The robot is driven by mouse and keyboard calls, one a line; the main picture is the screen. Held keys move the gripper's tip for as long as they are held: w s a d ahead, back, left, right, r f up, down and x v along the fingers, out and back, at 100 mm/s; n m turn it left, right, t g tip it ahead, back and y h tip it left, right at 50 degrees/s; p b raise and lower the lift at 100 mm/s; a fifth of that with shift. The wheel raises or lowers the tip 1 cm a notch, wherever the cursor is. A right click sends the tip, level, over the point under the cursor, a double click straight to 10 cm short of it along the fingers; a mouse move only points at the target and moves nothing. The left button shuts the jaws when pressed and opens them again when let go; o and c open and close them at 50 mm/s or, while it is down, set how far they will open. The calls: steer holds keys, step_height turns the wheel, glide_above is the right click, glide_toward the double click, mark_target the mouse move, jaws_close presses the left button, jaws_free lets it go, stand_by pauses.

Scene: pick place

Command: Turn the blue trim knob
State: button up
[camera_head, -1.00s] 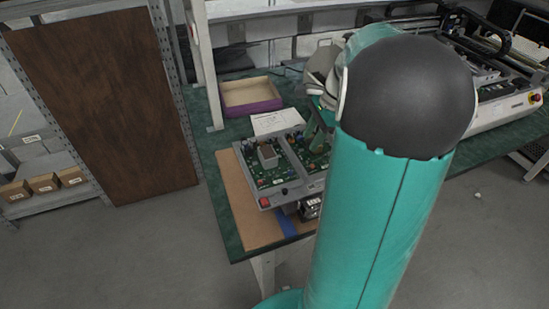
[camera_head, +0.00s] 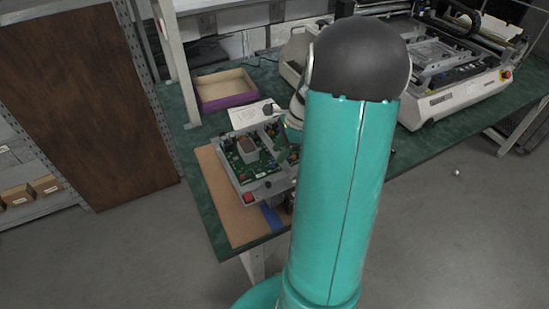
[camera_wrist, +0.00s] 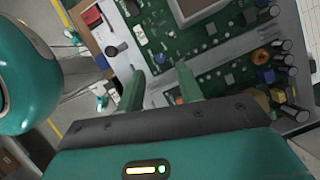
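The green circuit boards (camera_head: 228,153) sit in a grey fixture (camera_head: 242,196) on the table. The wrist view shows the boards (camera_wrist: 210,58) close up, divided by a grey bar (camera_wrist: 222,56). Small blue parts show there: one (camera_wrist: 160,57) just beyond my fingertips and a larger one (camera_wrist: 266,75) at the right. I cannot tell which is the blue trim knob. My gripper (camera_wrist: 160,76) is open and empty, its two green fingers apart over the fixture near the bar. Whether they touch anything is unclear. In the head view my arm hides part of the fixture.
A red button (camera_head: 249,197) and a dark knob (camera_wrist: 111,52) stand on the fixture's edge. Tall capacitors (camera_wrist: 285,60) rise at the right in the wrist view. A purple-sided tray (camera_head: 226,90) and paper (camera_head: 250,113) lie behind. A large white machine (camera_head: 455,95) stands at the right.

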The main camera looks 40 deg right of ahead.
mark_target(272, 163)
steer(key=x, duration=0.4)
steer(key=shift+w, duration=0.1)
jaws_close()
